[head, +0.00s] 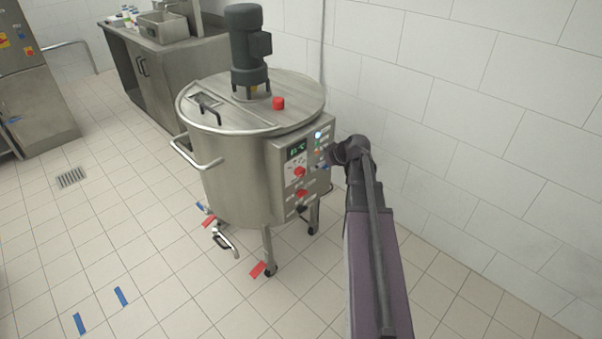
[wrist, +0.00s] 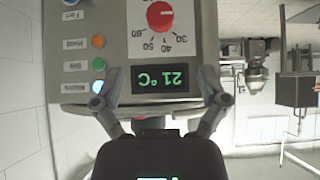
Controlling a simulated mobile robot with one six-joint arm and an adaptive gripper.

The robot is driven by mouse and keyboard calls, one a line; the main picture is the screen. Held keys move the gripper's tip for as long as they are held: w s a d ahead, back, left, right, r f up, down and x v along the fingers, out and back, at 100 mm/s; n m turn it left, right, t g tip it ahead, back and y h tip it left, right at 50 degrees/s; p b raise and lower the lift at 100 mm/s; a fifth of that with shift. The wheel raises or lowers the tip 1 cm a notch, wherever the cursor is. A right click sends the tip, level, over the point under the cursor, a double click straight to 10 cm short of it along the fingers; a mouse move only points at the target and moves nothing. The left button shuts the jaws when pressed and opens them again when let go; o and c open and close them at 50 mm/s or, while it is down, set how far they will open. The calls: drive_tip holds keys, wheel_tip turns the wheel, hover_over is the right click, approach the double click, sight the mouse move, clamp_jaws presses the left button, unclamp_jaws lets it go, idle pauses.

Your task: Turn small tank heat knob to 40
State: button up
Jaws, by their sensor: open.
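The small tank (head: 235,165) is a steel vessel on legs with a control panel on its right side. In the wrist view the panel appears upside down. The red heat knob (wrist: 160,15) sits on a white dial marked 30, 40, 50 and 60, partly cut by the top edge; its exact setting is hard to read. It also shows in the head view (head: 300,171). The green display (wrist: 160,78) reads 21 °C. My gripper (wrist: 160,88) is open and empty, its fingers either side of the display, apart from the knob. In the head view my arm hides most of it.
Green, orange and lit white buttons (wrist: 98,64) lie beside the left finger in the wrist view. A second red knob (head: 301,193) sits lower on the panel. A tiled wall (head: 480,120) stands right of the arm. The floor (head: 130,220) left of the tank is open.

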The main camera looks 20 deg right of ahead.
sight(303, 171)
drive_tip(key=shift+b+x, duration=4.7)
drive_tip(key=shift+x, duration=2.1)
drive_tip(key=shift+c, duration=0.2)
drive_tip(key=c, duration=1.1)
